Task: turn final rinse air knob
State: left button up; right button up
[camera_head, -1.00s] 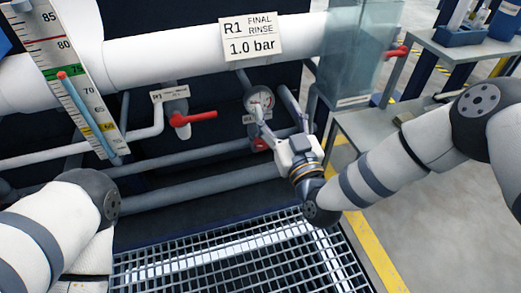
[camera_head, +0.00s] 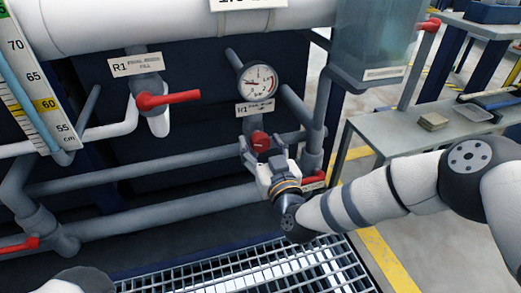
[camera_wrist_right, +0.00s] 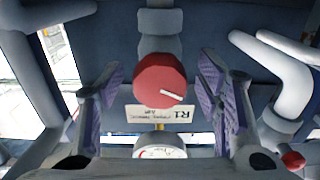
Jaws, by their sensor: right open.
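The final rinse air knob is a round red knob (camera_head: 260,141) below the pressure gauge (camera_head: 258,82) and its R1 label (camera_head: 255,108). In the right wrist view the red knob (camera_wrist_right: 160,81) has a white line on its face and sits between the two fingers, with a gap on each side. My right gripper (camera_head: 262,152) is open in front of the knob; in the wrist view it (camera_wrist_right: 165,88) holds nothing. My left gripper is not in view; only part of my left arm shows at the bottom left.
A red lever valve (camera_head: 168,99) is on the pipe to the left. Another red handle (camera_head: 313,181) is just right of my right gripper. A grey bench (camera_head: 400,135) stands at the right. Metal grating (camera_head: 250,270) lies below.

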jog(key=shift+w+a+r, duration=0.1)
jog(key=shift+w+a, duration=0.05)
jog(key=shift+w, duration=0.25)
jog(key=c, duration=1.2)
jog(key=shift+o, duration=0.2)
